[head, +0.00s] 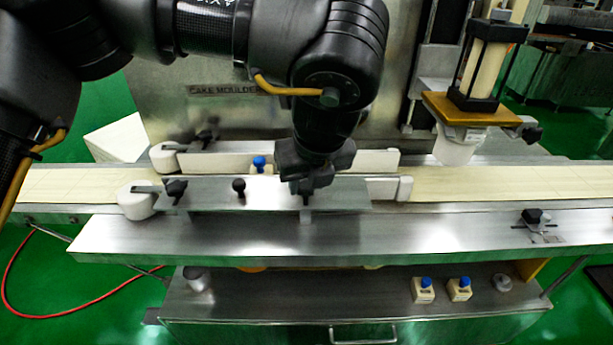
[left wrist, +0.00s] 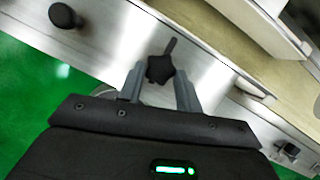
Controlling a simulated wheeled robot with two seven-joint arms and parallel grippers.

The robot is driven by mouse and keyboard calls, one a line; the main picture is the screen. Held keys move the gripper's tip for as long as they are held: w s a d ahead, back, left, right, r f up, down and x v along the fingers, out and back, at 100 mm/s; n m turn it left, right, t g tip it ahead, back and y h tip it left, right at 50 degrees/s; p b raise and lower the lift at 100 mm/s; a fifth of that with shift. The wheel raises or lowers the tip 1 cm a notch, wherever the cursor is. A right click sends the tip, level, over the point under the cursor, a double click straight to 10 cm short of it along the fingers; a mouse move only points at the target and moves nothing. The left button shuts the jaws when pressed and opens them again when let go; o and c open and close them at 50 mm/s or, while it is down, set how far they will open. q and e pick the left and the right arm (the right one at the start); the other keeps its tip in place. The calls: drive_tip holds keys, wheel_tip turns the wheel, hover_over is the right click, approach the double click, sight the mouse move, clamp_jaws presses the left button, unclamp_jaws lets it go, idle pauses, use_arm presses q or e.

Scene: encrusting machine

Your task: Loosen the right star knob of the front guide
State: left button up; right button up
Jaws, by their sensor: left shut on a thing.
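The front guide (head: 270,196) is a metal plate along the near side of the conveyor. A thin dark stem sticks out past the knob. The front guide's left star knob (head: 175,188) and a round black knob (head: 239,185) stand further left. My right gripper is not in view.
The conveyor belt (head: 500,182) lies between and beyond the guides. A white nozzle (head: 453,147) hangs at the right. Two blue buttons (head: 426,283) (head: 465,283) sit on the lower shelf.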

use_arm(q)
drive_tip(key=shift+n, duration=0.5)
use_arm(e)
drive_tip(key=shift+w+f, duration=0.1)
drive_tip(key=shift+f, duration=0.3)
use_arm(q)
drive_tip(key=o, duration=1)
drive_tip(key=shift+d+r, duration=0.1)
drive_tip(key=shift+r, duration=0.15)
drive_tip(key=shift+p+v, duration=0.85)
drive_tip(key=shift+v, duration=4.35)
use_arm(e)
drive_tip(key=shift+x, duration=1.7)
use_arm(q)
drive_tip(key=shift+d+f, duration=0.1)
